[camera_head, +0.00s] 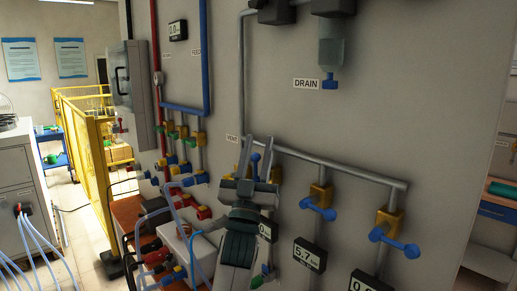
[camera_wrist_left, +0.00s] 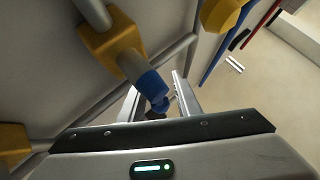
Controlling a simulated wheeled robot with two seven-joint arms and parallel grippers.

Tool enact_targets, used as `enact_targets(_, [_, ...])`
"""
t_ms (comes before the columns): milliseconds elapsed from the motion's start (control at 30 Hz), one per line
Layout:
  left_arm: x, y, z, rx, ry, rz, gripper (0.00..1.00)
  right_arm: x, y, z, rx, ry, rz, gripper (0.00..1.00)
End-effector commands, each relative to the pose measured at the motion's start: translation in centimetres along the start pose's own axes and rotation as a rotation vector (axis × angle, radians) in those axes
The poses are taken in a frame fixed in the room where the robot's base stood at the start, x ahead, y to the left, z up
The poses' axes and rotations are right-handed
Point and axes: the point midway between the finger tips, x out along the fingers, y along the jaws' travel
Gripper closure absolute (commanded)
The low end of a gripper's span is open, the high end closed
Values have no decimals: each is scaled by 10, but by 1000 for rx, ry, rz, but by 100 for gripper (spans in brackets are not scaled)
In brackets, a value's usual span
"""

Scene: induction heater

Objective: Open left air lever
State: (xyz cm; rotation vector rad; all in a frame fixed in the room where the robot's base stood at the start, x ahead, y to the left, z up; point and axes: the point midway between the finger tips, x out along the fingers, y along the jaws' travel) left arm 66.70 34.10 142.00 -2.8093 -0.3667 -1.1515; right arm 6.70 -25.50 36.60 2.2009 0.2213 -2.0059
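My left gripper (camera_head: 257,146) is raised in front of the wall panel, its two fingers apart and pointing up. The left air lever (camera_head: 254,164), a blue handle, shows between the fingers; its yellow valve body (camera_head: 276,173) is partly hidden behind the gripper. In the left wrist view the blue lever (camera_wrist_left: 150,84) reaches in between the open fingers (camera_wrist_left: 158,92), below a yellow valve body (camera_wrist_left: 112,38). I cannot tell whether a finger touches it. My right gripper is not in view.
Two more yellow valves with blue levers, the middle one (camera_head: 318,208) and the right one (camera_head: 394,242), hang from the sloping grey pipe (camera_head: 335,168). Gauges (camera_head: 309,254) sit below. Red and blue pipes with several small valves are at left. A yellow fence (camera_head: 97,160) stands farther left.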

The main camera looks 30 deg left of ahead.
Motion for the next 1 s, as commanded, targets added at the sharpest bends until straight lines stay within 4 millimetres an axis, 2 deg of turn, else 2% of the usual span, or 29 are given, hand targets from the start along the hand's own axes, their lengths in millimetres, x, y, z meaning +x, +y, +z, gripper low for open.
enact_targets(267, [-1,0,0,1,1,1,70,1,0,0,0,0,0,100])
enact_targets(467, [-12,0,2,0,0,1,70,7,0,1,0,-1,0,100])
enact_targets(667, [-40,0,3,1,0,1,70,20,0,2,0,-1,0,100])
enact_targets(1000, [-109,0,4,-1,-1,1,70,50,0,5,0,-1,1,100])
